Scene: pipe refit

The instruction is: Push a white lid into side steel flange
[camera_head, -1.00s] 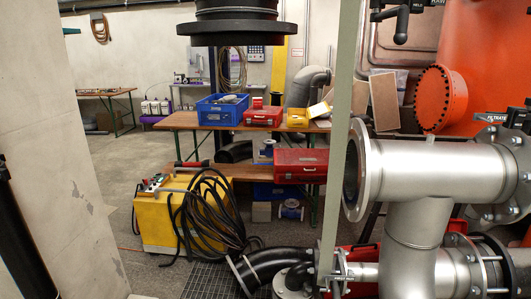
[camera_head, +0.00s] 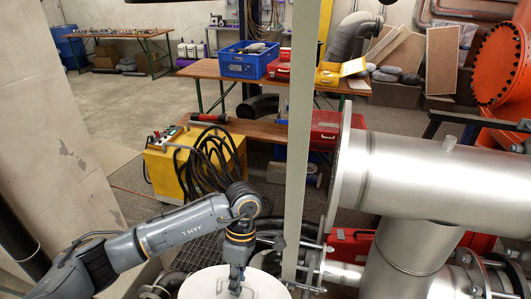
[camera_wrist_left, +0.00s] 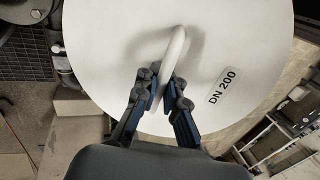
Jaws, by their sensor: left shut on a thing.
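The white lid (camera_head: 208,287) is a round disc at the bottom of the head view, partly cut off by the frame edge. In the left wrist view the lid (camera_wrist_left: 112,55) fills the middle, with a curved handle (camera_wrist_left: 174,52) and a "DN 200" label. My left gripper (camera_head: 236,284) is shut on the lid's handle; its blue fingers (camera_wrist_left: 160,93) pinch the handle from both sides. The side steel flange (camera_head: 339,168) is the ring at the left end of the large horizontal steel pipe (camera_head: 440,175). The lid is below and left of this flange, apart from it. My right gripper is not seen.
A grey-green upright post (camera_head: 300,130) stands between the lid and the flange. A yellow machine (camera_head: 165,172) with black cables is behind the arm. A wooden table (camera_head: 205,70) with blue, red and yellow boxes stands further back. A wall (camera_head: 55,150) closes the left side.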

